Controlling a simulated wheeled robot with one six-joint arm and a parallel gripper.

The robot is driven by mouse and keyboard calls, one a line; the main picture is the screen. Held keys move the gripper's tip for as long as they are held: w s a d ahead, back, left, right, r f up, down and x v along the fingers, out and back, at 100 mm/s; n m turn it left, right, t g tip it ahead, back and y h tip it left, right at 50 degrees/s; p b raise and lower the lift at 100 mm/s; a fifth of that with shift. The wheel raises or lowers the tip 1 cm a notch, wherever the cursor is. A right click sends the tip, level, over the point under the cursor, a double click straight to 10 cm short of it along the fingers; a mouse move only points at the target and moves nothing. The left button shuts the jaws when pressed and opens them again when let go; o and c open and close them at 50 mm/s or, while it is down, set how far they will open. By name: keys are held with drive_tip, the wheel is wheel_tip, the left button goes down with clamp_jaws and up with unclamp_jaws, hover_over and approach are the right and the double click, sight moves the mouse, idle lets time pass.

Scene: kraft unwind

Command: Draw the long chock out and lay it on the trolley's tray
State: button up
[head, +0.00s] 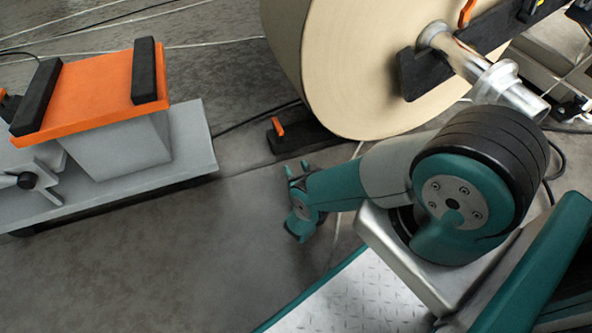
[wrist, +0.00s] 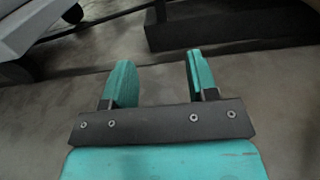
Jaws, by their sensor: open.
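The long chock (head: 302,138) is a dark wedge with an orange handle. It lies on the floor at the foot of the big pale roll (head: 345,65) in the head view. A dark bar with an upright end (wrist: 235,28) at the top of the wrist view may be the chock; I cannot tell. The trolley (head: 200,150) stands at the left, with a grey deck and an orange tray-like top (head: 95,85) between black bars. My gripper (head: 297,172) is near the floor, short of the chock. Its fingers (wrist: 158,65) are apart with nothing between them.
The roll hangs on a metal shaft (head: 475,70) above and right of the chock. A dark cable runs over the floor between trolley and chock. A grey body with a dark wheel (wrist: 15,72) shows at the wrist view's upper left. The floor between trolley and gripper is clear.

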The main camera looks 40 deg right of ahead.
sight(282, 140)
drive_tip(key=shift+w+d+f+b, duration=0.1)
drive_tip(key=shift+w+f+b, duration=0.05)
drive_tip(key=shift+w+b, duration=0.2)
drive_tip(key=b+x, duration=1.2)
drive_tip(key=x, duration=0.3)
drive_tip(key=shift+d+f+b, duration=0.1)
drive_tip(key=shift+f+b, duration=0.05)
drive_tip(key=shift+b, duration=0.25)
drive_tip(key=shift+w+d+r+b, duration=0.1)
drive_tip(key=shift+w+b, duration=0.2)
drive_tip(key=shift+w, duration=0.1)
drive_tip(key=shift+w+d+r+b, duration=0.15)
drive_tip(key=shift+w+b, duration=0.1)
drive_tip(key=shift+w, duration=0.2)
drive_tip(key=shift+a, duration=0.1)
clamp_jaws()
